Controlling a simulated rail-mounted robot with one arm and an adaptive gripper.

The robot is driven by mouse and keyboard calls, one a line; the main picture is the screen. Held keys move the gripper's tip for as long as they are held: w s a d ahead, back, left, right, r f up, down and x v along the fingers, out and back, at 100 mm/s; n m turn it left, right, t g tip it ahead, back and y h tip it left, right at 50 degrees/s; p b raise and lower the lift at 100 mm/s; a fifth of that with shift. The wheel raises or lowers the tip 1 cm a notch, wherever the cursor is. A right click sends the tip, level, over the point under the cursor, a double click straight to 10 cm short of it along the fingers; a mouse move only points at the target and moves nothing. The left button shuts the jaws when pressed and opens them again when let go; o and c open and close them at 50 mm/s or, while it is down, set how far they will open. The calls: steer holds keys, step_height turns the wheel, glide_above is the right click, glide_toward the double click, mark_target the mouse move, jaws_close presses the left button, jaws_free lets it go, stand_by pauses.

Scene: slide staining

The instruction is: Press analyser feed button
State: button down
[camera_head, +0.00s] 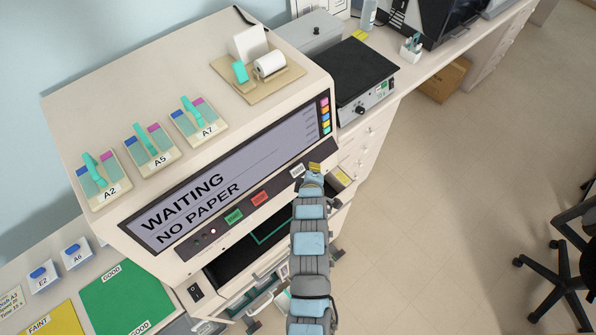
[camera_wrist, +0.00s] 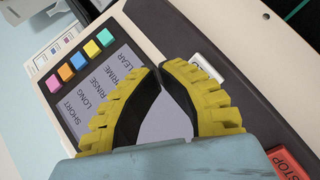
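The analyser (camera_head: 150,75) is a large cream machine whose screen (camera_head: 215,165) reads "WAITING NO PAPER". Along the panel below the screen are a green button (camera_head: 233,217), a red button (camera_head: 260,198) and a white button (camera_head: 298,170). In the wrist view the red one (camera_wrist: 288,163) reads "STOP"; the white one (camera_wrist: 205,65) is partly behind a finger, its label mostly hidden. My gripper (camera_head: 315,168), with yellow ribbed fingers, is just right of the white button in the head view. Its fingertips (camera_wrist: 162,67) meet with nothing held. Contact with the panel cannot be told.
Coloured keys (camera_wrist: 80,60) line the screen's end. On top of the analyser are a paper roll (camera_head: 269,64) on a tan board and slide holders (camera_head: 200,122). A black-topped device (camera_head: 362,70) stands to the right. The floor at right is open, with a chair (camera_head: 570,255).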

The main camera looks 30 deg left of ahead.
mark_target(303, 165)
steer(key=shift+w+a+f+b, duration=0.25)
steer(key=shift+a+f+b, duration=0.15)
steer(key=shift+a+f, duration=0.2)
steer(key=shift+w+a+f+b, duration=0.25)
steer(key=shift+a+f+b, duration=0.2)
steer(key=shift+f, duration=0.15)
steer(key=shift+w+a+f+b, duration=0.25)
steer(key=shift+a+f+b, duration=0.1)
steer(key=shift+a+f, duration=0.25)
steer(key=c, duration=1.8)
jaws_free()
steer(key=shift+f, duration=0.1)
jaws_close()
steer(key=shift+w+a+f+b, duration=0.1)
steer(key=shift+a+f+b, duration=0.15)
steer(key=shift+b, duration=0.25)
steer(key=shift+w+a+f+b, duration=0.1)
steer(key=shift+a+f+b, duration=0.1)
steer(key=shift+f+b, duration=0.1)
steer(key=shift+d+r, duration=0.1)
steer(key=shift+r, duration=0.1)
steer(key=shift+s+d+r+p, duration=0.25)
steer(key=shift+d+r+p, duration=0.05)
steer(key=shift+d+r, duration=0.15)
